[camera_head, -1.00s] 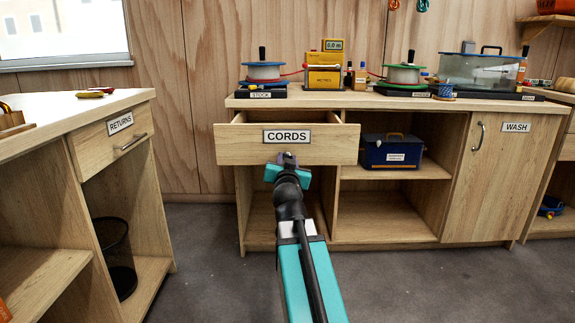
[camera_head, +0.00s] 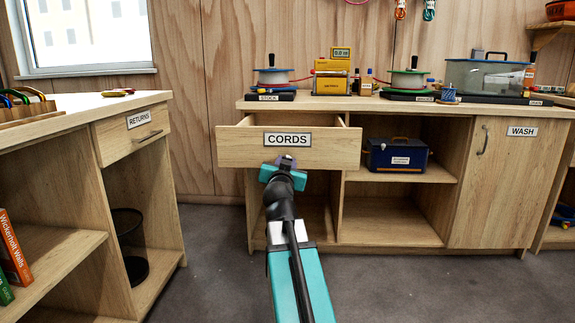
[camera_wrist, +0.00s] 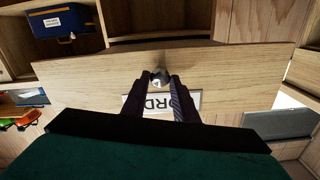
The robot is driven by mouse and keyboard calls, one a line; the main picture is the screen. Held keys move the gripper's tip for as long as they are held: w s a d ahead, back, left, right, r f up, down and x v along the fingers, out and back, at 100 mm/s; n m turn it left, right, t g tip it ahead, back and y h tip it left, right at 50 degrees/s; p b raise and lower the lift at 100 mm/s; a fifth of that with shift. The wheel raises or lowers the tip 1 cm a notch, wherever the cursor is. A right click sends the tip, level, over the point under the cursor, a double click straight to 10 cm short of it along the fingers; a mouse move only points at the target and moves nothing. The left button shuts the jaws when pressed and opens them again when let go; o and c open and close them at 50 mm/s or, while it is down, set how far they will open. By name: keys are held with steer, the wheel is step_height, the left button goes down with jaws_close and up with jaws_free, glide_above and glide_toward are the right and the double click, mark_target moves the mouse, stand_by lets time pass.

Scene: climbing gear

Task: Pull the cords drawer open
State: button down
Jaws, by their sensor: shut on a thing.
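The cords drawer (camera_head: 235,147) is a pale wood drawer with a CORDS label, at the left of the bench unit. It stands partly open, with its front well out from the cabinet and its side walls showing. My gripper (camera_head: 284,163) is at the front's lower middle, just under the label. In the wrist view my gripper (camera_wrist: 161,84) has its two dark fingers closed around a small metal handle (camera_wrist: 159,77) on the drawer front (camera_wrist: 90,82). The fingers cover part of the label. The drawer's contents are hidden from both views.
A blue box (camera_head: 398,156) sits on the open shelf right of the drawer. The wash cupboard door (camera_head: 507,190) is shut. Cord reels (camera_head: 271,78) stand on the benchtop. The returns counter (camera_head: 60,104) is at left, with a dark bin (camera_head: 130,245) below. Grey floor between is clear.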

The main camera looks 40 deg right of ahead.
steer(key=shift+w+a+r, duration=0.1)
steer(key=shift+w+r, duration=0.05)
steer(key=c, duration=1.5)
jaws_free()
steer(key=shift+c, duration=0.2)
steer(key=shift+o, duration=0.7)
